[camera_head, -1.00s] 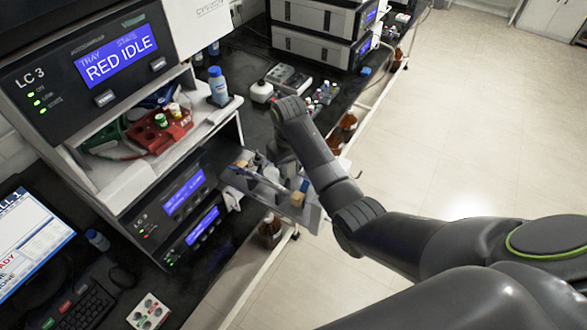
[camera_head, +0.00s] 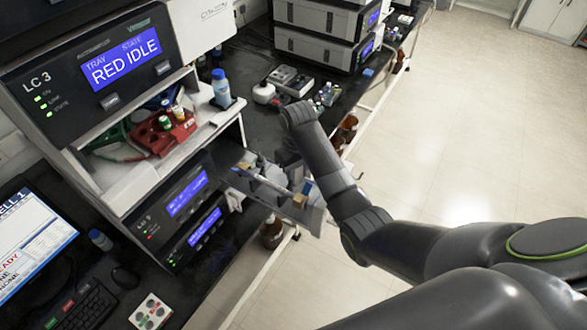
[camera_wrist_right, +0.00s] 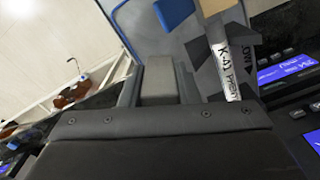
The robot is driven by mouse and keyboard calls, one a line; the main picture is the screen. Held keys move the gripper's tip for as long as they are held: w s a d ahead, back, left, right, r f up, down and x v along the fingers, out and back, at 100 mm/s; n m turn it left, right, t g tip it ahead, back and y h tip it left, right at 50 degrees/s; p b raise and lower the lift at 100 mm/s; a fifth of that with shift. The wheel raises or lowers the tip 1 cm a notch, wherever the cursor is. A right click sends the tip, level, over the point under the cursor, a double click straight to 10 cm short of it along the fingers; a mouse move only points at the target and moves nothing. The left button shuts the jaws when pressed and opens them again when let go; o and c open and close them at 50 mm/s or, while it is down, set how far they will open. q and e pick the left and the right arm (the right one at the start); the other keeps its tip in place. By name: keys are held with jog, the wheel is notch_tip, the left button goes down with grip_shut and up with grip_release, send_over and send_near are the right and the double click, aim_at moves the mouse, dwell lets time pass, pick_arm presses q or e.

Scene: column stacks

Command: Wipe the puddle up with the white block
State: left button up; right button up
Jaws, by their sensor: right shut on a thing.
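My right gripper (camera_head: 288,152) is at the pulled-out tray (camera_head: 315,218) of the lower instrument, partly hidden by my own wrist. In the right wrist view, its fingers (camera_wrist_right: 158,72) are shut on a pale grey-looking block (camera_wrist_right: 158,84), which I take to be the white block. The block's far end, and whether it touches a surface, cannot be made out. The puddle cannot be made out in either view. My left gripper is not in view.
The tray holds a blue item (camera_wrist_right: 173,12) and a labelled white tube (camera_wrist_right: 226,70) close beside the gripper. Instrument panels with blue screens (camera_head: 187,192) stand left of it. A brown bottle (camera_head: 271,232) is below the tray. Open floor lies right.

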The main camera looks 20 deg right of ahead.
jog(key=shift+s+d, duration=0.35)
jog(key=shift+s, duration=0.2)
jog(key=shift+w+a+b, duration=0.3)
jog(key=shift+w+a, duration=0.4)
jog(key=shift+w, duration=0.2)
jog(key=shift+w+a+b, duration=0.25)
jog(key=shift+w+a, duration=0.4)
jog(key=shift+w, duration=0.25)
jog(key=shift+d, duration=0.15)
